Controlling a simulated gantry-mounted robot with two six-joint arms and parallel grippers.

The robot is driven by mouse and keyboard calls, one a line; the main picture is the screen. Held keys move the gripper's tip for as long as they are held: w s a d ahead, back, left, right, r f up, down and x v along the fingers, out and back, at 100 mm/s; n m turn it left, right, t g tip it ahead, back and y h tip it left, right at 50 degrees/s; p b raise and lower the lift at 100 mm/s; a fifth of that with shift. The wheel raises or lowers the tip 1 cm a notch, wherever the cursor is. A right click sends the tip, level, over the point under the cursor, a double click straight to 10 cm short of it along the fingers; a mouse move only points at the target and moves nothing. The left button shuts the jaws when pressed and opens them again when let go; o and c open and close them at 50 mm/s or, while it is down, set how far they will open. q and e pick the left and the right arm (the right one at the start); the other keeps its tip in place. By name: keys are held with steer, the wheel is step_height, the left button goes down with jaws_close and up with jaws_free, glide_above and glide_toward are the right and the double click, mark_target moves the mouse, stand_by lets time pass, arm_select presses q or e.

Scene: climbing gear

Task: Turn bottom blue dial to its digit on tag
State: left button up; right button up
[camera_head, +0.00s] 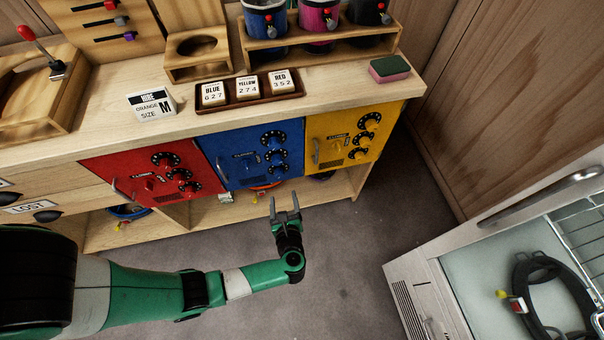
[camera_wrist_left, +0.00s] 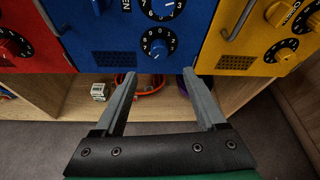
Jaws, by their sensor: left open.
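The blue locker door (camera_head: 228,173) is between a red and a yellow one and carries a column of three black-ringed dials with blue knobs. The bottom blue dial (camera_head: 279,169) also shows in the left wrist view (camera_wrist_left: 158,44), just beyond my fingertips; where its pointer stands is too small to tell. The blue tag (camera_head: 213,95) on the counter reads BLUE 6 2 7. My left gripper (camera_head: 284,201) is open and empty in front of and below the bottom dial, apart from it. In the left wrist view its fingers (camera_wrist_left: 161,76) point at the door's lower edge. My right gripper is out of view.
The red locker (camera_head: 125,160) and yellow locker (camera_head: 333,125) have their own dials. Under the lockers is an open shelf with an orange-rimmed bowl (camera_wrist_left: 128,80) and a small box (camera_wrist_left: 99,91). An open white appliance (camera_head: 420,295) stands at the right. The floor between is clear.

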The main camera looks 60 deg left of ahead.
mark_target(280, 176)
arm_select(q)
steer(key=b+x, duration=0.4)
steer(key=x, duration=0.7)
steer(key=shift+a+f+b, duration=0.1)
steer(key=shift+b, duration=0.3)
steer(key=shift+a, duration=0.25)
steer(key=shift+w, duration=0.1)
jaws_close()
